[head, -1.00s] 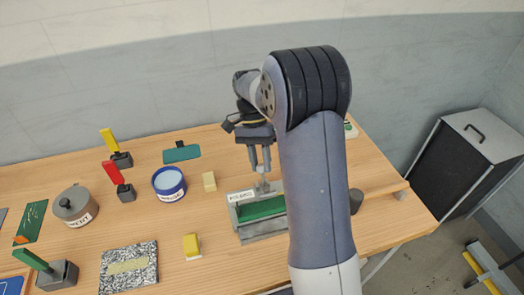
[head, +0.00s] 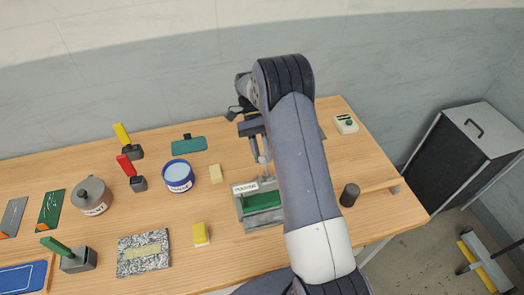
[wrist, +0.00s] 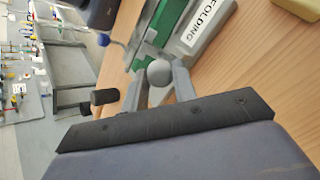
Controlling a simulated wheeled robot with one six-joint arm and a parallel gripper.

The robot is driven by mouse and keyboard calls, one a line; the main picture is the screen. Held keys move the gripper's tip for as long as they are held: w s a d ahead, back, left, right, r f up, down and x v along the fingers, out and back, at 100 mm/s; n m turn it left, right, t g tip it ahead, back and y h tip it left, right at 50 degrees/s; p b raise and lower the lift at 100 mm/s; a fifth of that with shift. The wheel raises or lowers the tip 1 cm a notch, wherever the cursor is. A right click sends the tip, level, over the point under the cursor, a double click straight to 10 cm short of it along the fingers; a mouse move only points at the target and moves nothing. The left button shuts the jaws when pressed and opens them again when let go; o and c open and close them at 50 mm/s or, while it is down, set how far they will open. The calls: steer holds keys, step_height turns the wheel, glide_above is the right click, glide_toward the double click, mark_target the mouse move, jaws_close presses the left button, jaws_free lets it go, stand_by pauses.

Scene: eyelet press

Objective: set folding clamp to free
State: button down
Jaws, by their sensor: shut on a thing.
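The folding clamp (head: 264,219) is a grey block with a green bed and a white label (head: 245,187). It stands on the bench, partly behind my arm in the head view. The label reads FOLDING in the wrist view (wrist: 204,20). My gripper (head: 262,170) is at the clamp's back edge. In the wrist view my gripper (wrist: 160,80) is shut on a round grey knob (wrist: 159,72) between its fingertips, beside the green part. The lever below the knob is mostly hidden, so its exact angle cannot be told.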

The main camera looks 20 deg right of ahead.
steer(key=c, duration=1.1)
jaws_free()
steer(key=shift+b, duration=0.35)
